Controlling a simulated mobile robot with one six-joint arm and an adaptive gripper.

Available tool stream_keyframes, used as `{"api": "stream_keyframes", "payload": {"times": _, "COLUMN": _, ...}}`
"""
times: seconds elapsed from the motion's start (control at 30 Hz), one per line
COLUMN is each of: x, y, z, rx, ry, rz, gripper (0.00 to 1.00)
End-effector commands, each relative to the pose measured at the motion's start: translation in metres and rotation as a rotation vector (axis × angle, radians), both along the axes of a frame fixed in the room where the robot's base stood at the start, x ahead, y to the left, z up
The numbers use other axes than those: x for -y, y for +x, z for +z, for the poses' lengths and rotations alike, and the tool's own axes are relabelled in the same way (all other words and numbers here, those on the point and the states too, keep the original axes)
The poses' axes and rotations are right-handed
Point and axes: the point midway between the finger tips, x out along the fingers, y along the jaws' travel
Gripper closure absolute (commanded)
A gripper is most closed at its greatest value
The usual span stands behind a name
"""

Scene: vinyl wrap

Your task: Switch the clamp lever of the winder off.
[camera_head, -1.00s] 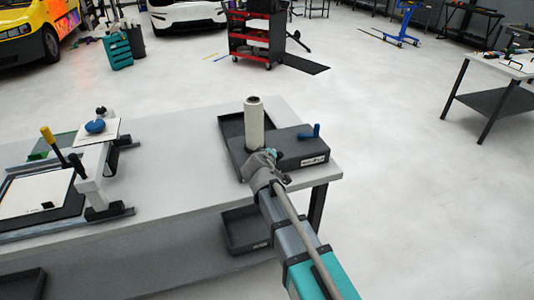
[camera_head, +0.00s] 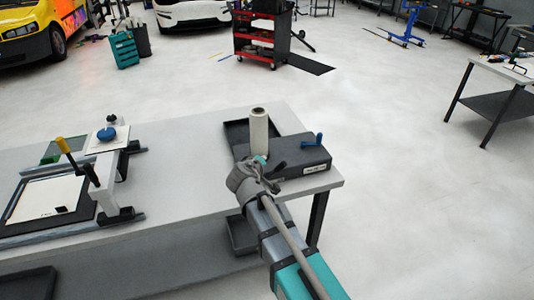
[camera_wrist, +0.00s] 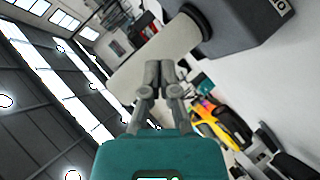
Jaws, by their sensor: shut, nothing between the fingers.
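The winder is a dark grey box (camera_head: 302,162) at the right end of the workbench, with an upright white roll (camera_head: 259,132) at its left. A blue lever (camera_head: 319,139) stands on the right part of its top. My gripper (camera_head: 279,168) is at the near left side of the box, in front of the roll's base and left of the lever. In the wrist view, my gripper (camera_wrist: 161,74) is shut and empty, its fingertips together in front of the white roll (camera_wrist: 155,60). Part of the winder box (camera_wrist: 240,22) shows at the upper right there; the lever does not show.
A dark tray (camera_head: 236,133) lies behind the roll. A white press frame with a yellow-tipped handle (camera_head: 66,151) stands on the bench (camera_head: 185,170) at left. The bench middle is clear. Another tray (camera_head: 238,236) sits below the bench top.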

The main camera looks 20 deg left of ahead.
Motion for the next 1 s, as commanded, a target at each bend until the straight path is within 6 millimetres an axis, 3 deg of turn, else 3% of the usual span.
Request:
{"api": "stream_keyframes", "payload": {"times": 0.1, "x": 0.003, "y": -0.013, "z": 0.009, "rx": 0.000, "ry": -0.001, "rz": 0.000, "gripper": 1.00}}
{"api": "stream_keyframes", "payload": {"times": 0.3, "x": 0.004, "y": -0.022, "z": 0.012, "rx": 0.000, "ry": 0.000, "rz": -0.002, "gripper": 1.00}}
{"api": "stream_keyframes", "payload": {"times": 1.0, "x": 0.012, "y": -0.019, "z": 0.010, "rx": -0.011, "ry": 0.003, "rz": -0.018, "gripper": 1.00}}
